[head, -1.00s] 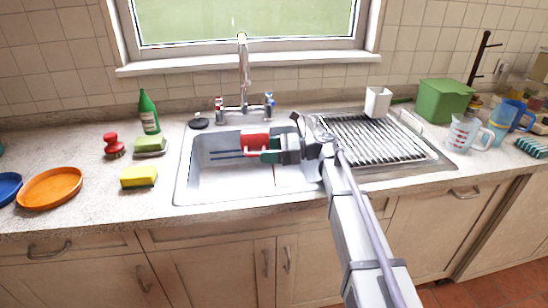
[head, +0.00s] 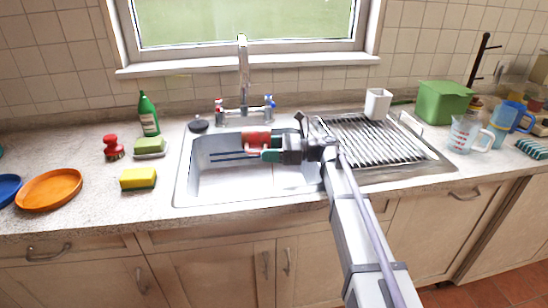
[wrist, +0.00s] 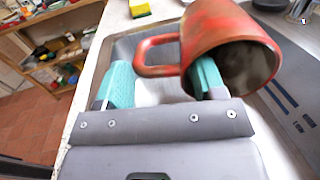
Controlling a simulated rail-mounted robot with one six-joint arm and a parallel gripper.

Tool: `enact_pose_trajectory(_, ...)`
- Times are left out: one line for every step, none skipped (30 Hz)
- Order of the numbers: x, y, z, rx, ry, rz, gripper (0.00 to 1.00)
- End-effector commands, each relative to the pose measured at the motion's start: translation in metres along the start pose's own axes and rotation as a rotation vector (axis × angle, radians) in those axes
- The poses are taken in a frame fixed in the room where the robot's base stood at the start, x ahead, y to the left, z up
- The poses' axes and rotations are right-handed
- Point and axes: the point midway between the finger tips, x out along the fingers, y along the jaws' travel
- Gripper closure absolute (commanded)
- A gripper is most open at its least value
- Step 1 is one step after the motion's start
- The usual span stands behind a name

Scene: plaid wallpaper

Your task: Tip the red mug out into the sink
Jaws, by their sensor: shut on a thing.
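The red mug (head: 257,139) is held on its side over the sink (head: 215,186) in the head view. In the wrist view the mug (wrist: 205,32) shows its open mouth towards the lower right, with a dark, brownish inside. Its handle (wrist: 146,56) sticks out to the left. My gripper (head: 274,154) is shut on the mug, with its teal fingers at the handle side; the fingers also show in the wrist view (wrist: 163,78). The exact finger contact is partly hidden by the mug. I cannot tell whether liquid is left inside.
The tap (head: 243,75) stands behind the sink. A drying rack (head: 375,140) lies to the right, with a white cup (head: 377,102) behind it. A yellow sponge (head: 139,179) and a green bottle (head: 148,114) stand on the counter to the left.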

Motion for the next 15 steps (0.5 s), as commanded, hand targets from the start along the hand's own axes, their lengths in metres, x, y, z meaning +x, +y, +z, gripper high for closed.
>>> enact_pose_trajectory(0.005,0.0,0.004,0.005,0.103,0.003,0.79)
enact_pose_trajectory(0.008,0.0,0.01,0.008,0.164,0.003,0.79)
enact_pose_trajectory(0.011,0.0,0.004,0.01,0.218,0.003,0.79)
enact_pose_trajectory(0.012,0.0,-0.004,0.01,0.234,0.002,0.79)
enact_pose_trajectory(0.012,-0.001,-0.009,0.011,0.236,0.001,0.79)
enact_pose_trajectory(0.011,-0.001,-0.011,0.011,0.234,0.0,0.79)
enact_pose_trajectory(0.012,-0.001,-0.011,0.011,0.235,0.0,0.79)
enact_pose_trajectory(0.012,-0.001,-0.011,0.011,0.239,0.0,0.79)
enact_pose_trajectory(0.013,-0.001,-0.01,0.011,0.247,0.001,0.79)
enact_pose_trajectory(0.015,-0.001,-0.009,0.012,0.256,0.001,0.79)
enact_pose_trajectory(0.016,-0.001,-0.008,0.012,0.269,0.002,0.79)
enact_pose_trajectory(0.019,-0.001,-0.007,0.014,0.292,0.003,0.79)
enact_pose_trajectory(0.022,-0.001,-0.006,0.015,0.314,0.003,0.79)
enact_pose_trajectory(0.024,-0.001,-0.005,0.016,0.338,0.004,0.79)
enact_pose_trajectory(0.026,-0.001,-0.005,0.018,0.377,0.004,0.79)
